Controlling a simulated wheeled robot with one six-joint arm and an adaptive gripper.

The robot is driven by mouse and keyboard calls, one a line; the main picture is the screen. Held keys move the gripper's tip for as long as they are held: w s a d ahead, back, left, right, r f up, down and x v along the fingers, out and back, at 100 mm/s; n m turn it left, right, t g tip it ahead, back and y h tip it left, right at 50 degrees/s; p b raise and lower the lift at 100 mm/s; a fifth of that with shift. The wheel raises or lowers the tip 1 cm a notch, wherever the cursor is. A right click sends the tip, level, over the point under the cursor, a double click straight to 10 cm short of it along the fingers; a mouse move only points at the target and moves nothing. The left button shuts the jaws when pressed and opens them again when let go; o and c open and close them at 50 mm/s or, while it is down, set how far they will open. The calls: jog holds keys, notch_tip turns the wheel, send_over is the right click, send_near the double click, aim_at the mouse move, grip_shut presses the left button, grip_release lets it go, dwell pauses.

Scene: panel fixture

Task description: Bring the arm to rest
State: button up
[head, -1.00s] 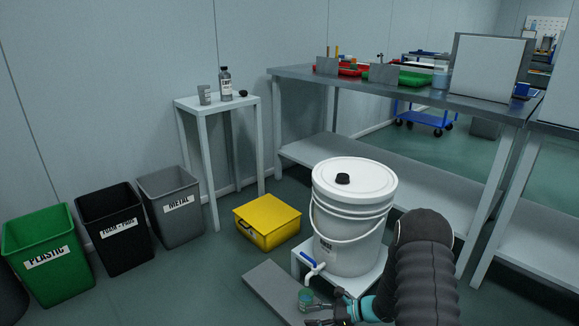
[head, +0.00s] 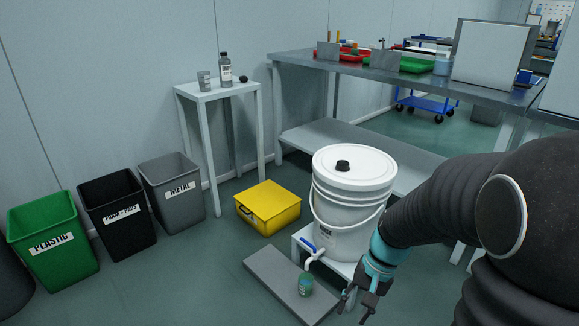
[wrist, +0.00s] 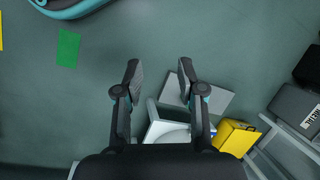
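My arm (head: 420,215) reaches in from the right of the head view, bent downward. My gripper (head: 358,302) hangs low, to the right of a small green cup (head: 305,285). In the wrist view my gripper (wrist: 159,75) is open, with its two fingers apart and nothing between them. The cup stands upright on a flat grey slab (head: 275,275) on the floor, apart from the fingers. A white lidded bucket (head: 345,215) with a blue-handled tap (head: 312,250) stands on a low white stand, partly behind my gripper.
A yellow case (head: 268,205) sits on the floor behind the slab. Green (head: 50,245), black (head: 118,215) and grey (head: 172,190) bins line the left wall. A small white table (head: 215,92) and a long workbench (head: 385,80) stand behind. The floor at front left is clear.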

jog(key=s+r+n+t+h+p, duration=0.1)
jog(key=s+r+n+t, duration=0.1)
jog(key=s+r, duration=0.3)
jog(key=s+d+r+n+t+h, duration=0.1)
jog(key=s+r+t, duration=0.4)
jog(key=r, duration=0.8)
jog(key=shift+d+r+n+h+p, duration=0.15)
jog(key=shift+d+n+h+p, duration=0.15)
jog(key=shift+n+h, duration=0.4)
jog(key=shift+s+a, duration=0.1)
jog(key=shift+s, duration=0.05)
